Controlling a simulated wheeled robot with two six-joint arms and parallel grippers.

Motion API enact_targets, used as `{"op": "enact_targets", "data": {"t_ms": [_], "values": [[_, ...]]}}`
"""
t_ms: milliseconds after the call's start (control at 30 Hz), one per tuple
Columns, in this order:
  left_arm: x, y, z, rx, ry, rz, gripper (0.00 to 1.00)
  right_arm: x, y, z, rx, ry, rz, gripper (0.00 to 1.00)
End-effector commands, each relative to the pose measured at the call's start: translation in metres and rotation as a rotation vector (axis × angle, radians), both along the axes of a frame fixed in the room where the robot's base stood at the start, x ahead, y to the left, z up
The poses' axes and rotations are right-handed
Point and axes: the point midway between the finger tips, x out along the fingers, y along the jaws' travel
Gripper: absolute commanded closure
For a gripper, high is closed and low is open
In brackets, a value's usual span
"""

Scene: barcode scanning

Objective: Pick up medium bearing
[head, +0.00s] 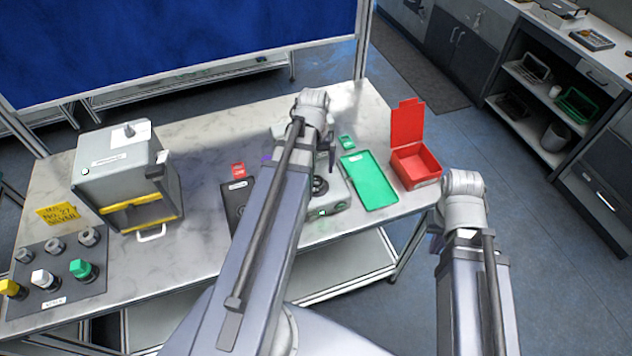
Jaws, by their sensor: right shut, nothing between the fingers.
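I cannot make out for certain which thing is the medium bearing. A dark round ring-like piece (320,186) shows on a pale device (338,203) at the table's middle, partly behind my left arm. Small grey metal pieces (88,237) stand in a row on the dark mat at the left. My left arm reaches across the table over the pale device, and its gripper (331,152) is mostly hidden behind the wrist. My right gripper (436,229) is at the table's front right edge, mostly hidden by its wrist, shut and empty.
A grey box with a yellow-edged opening (125,180) stands at the left. The dark mat (75,290) holds yellow, white and green capped pieces. A green tray (370,180) and an open red box (415,165) are at the right.

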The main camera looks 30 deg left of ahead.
Motion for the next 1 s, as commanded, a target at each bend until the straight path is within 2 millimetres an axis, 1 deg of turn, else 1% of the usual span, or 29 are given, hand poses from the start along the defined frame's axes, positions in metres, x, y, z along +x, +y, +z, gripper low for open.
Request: {"op": "enact_targets", "data": {"t_ms": [33,100,333,467,700,800,900,1000], "values": [[0.0,0.0,-0.01,0.0,0.0,0.0,0.01,0.0,0.0,-0.01,0.0,0.0,0.001,1.0],[0.001,0.0,-0.016,0.0,0.0,-0.001,0.01,0.0,0.0,-0.016,-0.001,0.0,0.003,1.0],[0.001,0.0,-0.017,0.0,0.0,-0.001,0.01,0.0,0.0,-0.017,-0.001,0.0,0.004,1.0],[0.002,0.0,-0.025,0.0,0.0,-0.001,0.01,0.0,0.0,-0.025,-0.001,0.0,0.005,1.0],[0.008,-0.001,-0.054,0.0,0.0,-0.002,0.01,0.0,0.0,-0.054,-0.002,0.001,0.011,1.0],[0.007,-0.001,-0.065,0.0,0.0,-0.001,0.01,0.0,0.0,-0.065,-0.002,0.001,0.011,1.0],[0.007,-0.001,-0.069,0.0,0.0,-0.001,0.01,0.0,0.0,-0.069,-0.002,0.0,0.01,1.0],[0.007,-0.001,-0.068,0.0,0.0,-0.001,0.01,0.0,0.0,-0.068,-0.002,0.0,0.01,1.0]]}}
